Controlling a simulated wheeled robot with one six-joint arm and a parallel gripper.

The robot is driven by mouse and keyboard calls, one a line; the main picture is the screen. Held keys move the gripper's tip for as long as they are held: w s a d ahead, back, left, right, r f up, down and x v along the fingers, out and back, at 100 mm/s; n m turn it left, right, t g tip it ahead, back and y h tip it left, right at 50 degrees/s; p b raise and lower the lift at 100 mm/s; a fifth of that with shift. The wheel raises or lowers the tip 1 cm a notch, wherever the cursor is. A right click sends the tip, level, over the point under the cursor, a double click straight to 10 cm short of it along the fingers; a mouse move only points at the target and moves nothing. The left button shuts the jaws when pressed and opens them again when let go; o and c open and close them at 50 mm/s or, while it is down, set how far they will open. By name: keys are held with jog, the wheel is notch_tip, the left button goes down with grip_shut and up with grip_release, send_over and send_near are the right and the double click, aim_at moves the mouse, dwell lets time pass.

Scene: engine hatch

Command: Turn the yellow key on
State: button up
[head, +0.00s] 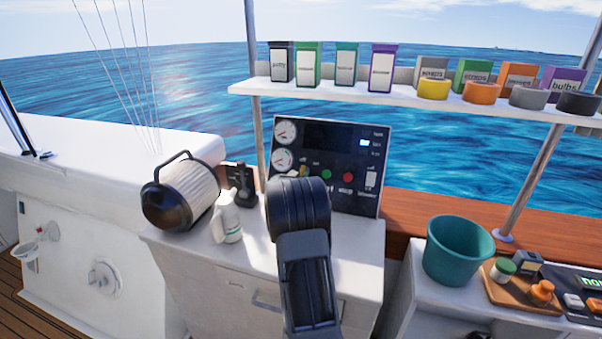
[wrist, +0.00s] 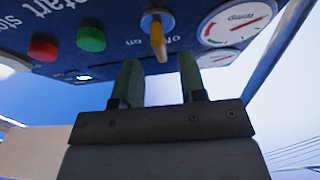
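The yellow key (wrist: 157,40) sits in a round switch on the dark control panel (wrist: 120,20), with small on/off lettering near it in the wrist view. Its grip hangs nearly straight down in that picture; which mark it points to I cannot tell. In the head view a small yellow spot on the panel (head: 350,160) shows just above my arm. My gripper (wrist: 159,77) is open and empty, its two fingers pointing at the panel. The key lies just beyond the gap between the fingertips, apart from them. My arm hides the gripper in the head view.
A green button (wrist: 91,38) and a red button (wrist: 43,47) are near the key; a temp gauge (wrist: 237,18) is on its other side. A lantern-like canister (head: 190,190) and white bottle (head: 228,218) stand left of my arm. A shelf (head: 400,97) of boxes hangs above.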

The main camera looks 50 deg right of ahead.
aim_at(302, 172)
jog(key=shift+x, duration=1.6)
grip_shut()
